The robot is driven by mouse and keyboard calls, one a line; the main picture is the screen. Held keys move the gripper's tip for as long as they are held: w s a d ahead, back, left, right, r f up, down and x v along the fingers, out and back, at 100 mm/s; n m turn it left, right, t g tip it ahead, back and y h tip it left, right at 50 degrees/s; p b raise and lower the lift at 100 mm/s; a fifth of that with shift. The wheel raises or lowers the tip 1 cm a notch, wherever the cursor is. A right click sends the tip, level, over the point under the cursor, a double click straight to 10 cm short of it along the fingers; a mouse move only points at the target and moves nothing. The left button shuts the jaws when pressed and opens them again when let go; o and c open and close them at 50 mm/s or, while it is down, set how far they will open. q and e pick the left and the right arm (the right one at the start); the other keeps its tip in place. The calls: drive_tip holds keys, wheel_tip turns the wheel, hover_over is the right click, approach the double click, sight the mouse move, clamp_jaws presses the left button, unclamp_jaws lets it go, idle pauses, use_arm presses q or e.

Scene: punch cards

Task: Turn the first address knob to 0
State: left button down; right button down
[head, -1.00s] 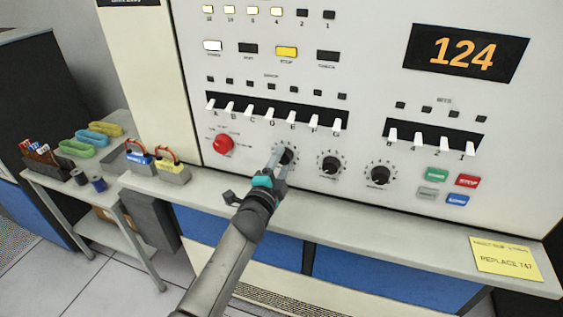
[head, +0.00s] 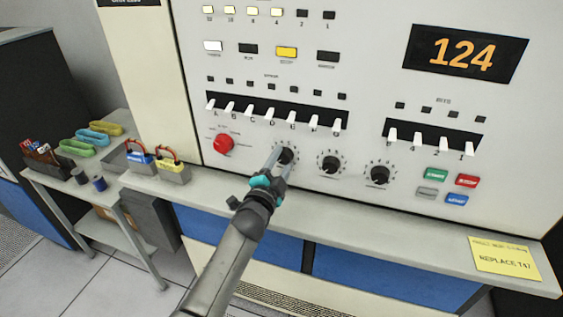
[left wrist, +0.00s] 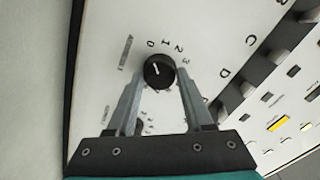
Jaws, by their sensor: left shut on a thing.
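The first address knob (head: 286,156) is the leftmost of three black knobs on the panel. In the left wrist view the black knob (left wrist: 159,72) has a short white mark, with the numerals 0, 1, 2 and 3 around its upper side. I cannot tell exactly which numeral the mark lines up with. My left gripper (head: 281,157) is shut on this knob, one finger on each side, and partly hides it in the head view. The left gripper also shows in the left wrist view (left wrist: 160,78). My right gripper is not in view.
The second knob (head: 330,165) and third knob (head: 380,174) stand to the right, a red knob (head: 223,143) to the left. White toggle switches (head: 270,113) run above. A ledge (head: 340,232) juts out below, with padlocks at left and a yellow note (head: 505,260) at right.

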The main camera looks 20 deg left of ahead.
use_arm(q)
drive_tip(key=shift+c, duration=1.5)
unclamp_jaws()
drive_tip(key=shift+s, duration=0.1)
drive_tip(key=s, duration=1.5)
drive_tip(key=shift+a, duration=0.25)
drive_tip(key=s+f+n+g+b, duration=0.2)
drive_tip(key=s+f+g+b, duration=0.1)
drive_tip(key=f, duration=0.9)
drive_tip(key=s+f+n+g+b, duration=0.15)
drive_tip(key=s+f, duration=0.25)
drive_tip(key=f, duration=0.8)
drive_tip(key=s+f+n+g+b, duration=0.1)
drive_tip(key=s+f+g+b, duration=0.2)
drive_tip(key=f, duration=0.9)
drive_tip(key=s+f+n+g+b, duration=0.2)
drive_tip(key=s+f+g+b, duration=0.1)
drive_tip(key=s+f, duration=0.9)
drive_tip(key=s+a+f+n+g+b, duration=0.1)
drive_tip(key=s+f+n+g+b, duration=0.2)
drive_tip(key=s+f, duration=0.9)
drive_tip(key=s+g+b, duration=0.1)
drive_tip(key=s+g, duration=0.2)
drive_tip(key=s, duration=0.3)
drive_tip(key=shift+a+f+y, duration=0.2)
drive_tip(key=shift+f+y, duration=0.1)
drive_tip(key=shift+f, duration=0.1)
